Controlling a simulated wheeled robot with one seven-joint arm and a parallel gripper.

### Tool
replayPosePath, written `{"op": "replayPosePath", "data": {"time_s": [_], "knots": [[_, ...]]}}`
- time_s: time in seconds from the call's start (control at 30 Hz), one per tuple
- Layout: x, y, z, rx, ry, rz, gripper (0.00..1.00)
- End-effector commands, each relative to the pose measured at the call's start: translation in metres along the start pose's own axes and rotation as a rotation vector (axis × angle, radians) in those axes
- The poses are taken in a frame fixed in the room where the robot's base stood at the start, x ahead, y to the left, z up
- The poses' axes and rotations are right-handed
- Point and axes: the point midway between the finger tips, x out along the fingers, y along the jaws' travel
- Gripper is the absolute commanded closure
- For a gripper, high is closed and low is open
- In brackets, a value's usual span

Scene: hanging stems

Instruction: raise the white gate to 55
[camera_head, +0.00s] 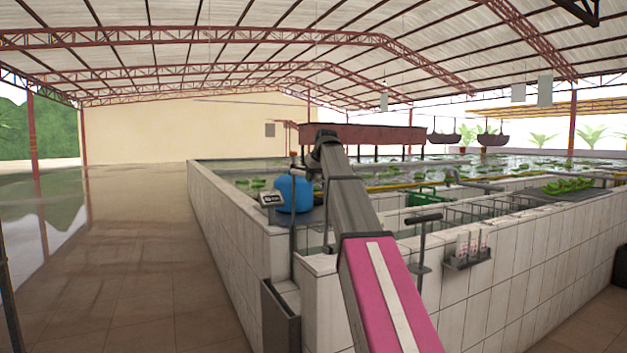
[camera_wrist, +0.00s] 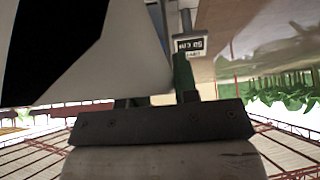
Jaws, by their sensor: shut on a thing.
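A small digital readout (camera_head: 271,198) stands beside a thin upright rod (camera_head: 292,215) at the near left corner of the tiled tank. It also shows in the wrist view (camera_wrist: 188,45), upside down; I cannot read its figures surely. A grey slot or channel (camera_head: 281,315) sits below the rod. My gripper (camera_wrist: 155,92) is shut, with one green finger showing close to the readout. Its grip is mostly hidden; it appears to be on the handle at the rod's top. A large white-and-black surface fills the left of the wrist view. I cannot clearly make out the white gate's panel.
A blue round container (camera_head: 294,193) stands just behind the readout. Open tiled floor (camera_head: 140,270) lies to the left.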

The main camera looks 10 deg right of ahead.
Motion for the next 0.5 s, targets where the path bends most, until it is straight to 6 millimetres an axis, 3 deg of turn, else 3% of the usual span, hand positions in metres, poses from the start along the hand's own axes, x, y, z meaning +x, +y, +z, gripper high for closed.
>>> {"op": "replayPosePath", "data": {"time_s": [0.5], "knots": [[-0.0087,0.0004,-0.0083,-0.002,0.005,0.001,1.00]]}}
